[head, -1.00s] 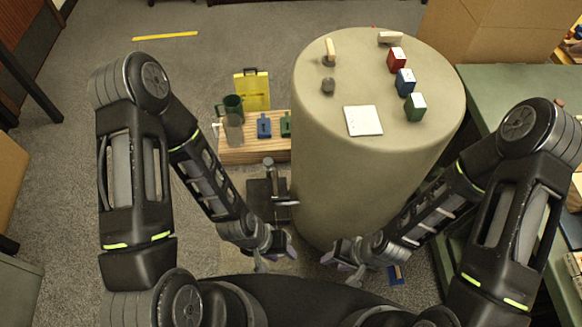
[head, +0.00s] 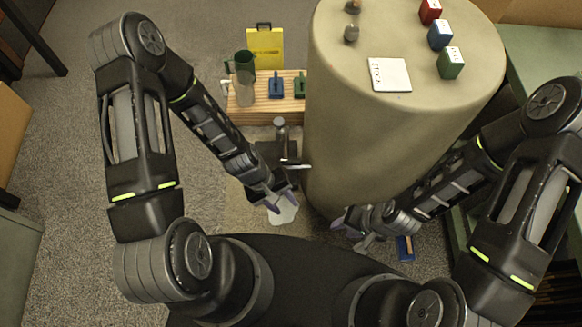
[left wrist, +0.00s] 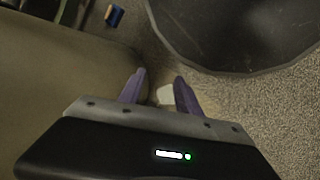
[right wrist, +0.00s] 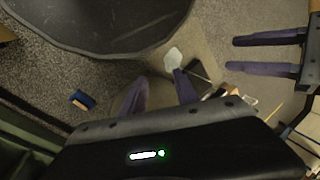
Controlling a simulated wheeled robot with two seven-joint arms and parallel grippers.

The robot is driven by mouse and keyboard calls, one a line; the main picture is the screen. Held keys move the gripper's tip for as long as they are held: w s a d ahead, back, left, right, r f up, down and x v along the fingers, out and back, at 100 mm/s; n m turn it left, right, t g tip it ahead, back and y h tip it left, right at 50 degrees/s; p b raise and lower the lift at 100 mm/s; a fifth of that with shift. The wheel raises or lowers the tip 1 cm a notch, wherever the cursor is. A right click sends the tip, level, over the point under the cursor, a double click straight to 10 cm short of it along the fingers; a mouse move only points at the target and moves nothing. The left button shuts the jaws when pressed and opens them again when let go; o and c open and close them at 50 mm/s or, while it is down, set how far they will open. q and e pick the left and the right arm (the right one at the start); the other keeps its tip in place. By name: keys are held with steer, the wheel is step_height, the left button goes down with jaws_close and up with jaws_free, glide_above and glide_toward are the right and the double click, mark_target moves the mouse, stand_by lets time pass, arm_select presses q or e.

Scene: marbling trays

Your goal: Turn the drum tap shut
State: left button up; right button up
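The large beige drum (head: 400,135) stands upright right of centre in the head view. At its lower left side is a dark metal fitting (head: 281,135) with a silver bar (head: 293,166) pointing right; it looks like the tap, but I cannot tell its setting. My left gripper (head: 282,204) is open and empty, just in front of and below this bar, apart from it. It also shows in the right wrist view (right wrist: 235,68). My right gripper (head: 350,234) is open and empty near the drum's lower front. Its fingers show apart in its wrist view (right wrist: 160,92).
A whitish patch (head: 284,212) lies on the floor beneath my left gripper. A blue object (head: 405,248) lies beside my right gripper. Small blocks and a white card (head: 390,74) sit on the drum.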

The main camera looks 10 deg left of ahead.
arm_select(q)
steer(key=w+a+f+n+h+b, duration=0.25)
steer(key=w+f+n+b, duration=0.25)
steer(key=f+b, duration=0.45)
steer(key=n+t+h+b, duration=0.4)
steer(key=n+h+b, duration=0.2)
steer(key=n+b, duration=0.25)
glide_toward(288, 160)
steer(key=d+f, duration=0.1)
steer(key=d, duration=0.2)
steer(key=shift+w+n, duration=0.45)
steer(key=shift+w, duration=0.05)
arm_select(e)
step_height(288, 160, down, 21)
steer(key=w+d, duration=0.1)
arm_select(q)
steer(key=shift+f, duration=0.1)
arm_select(e)
steer(key=shift+f, duration=0.1)
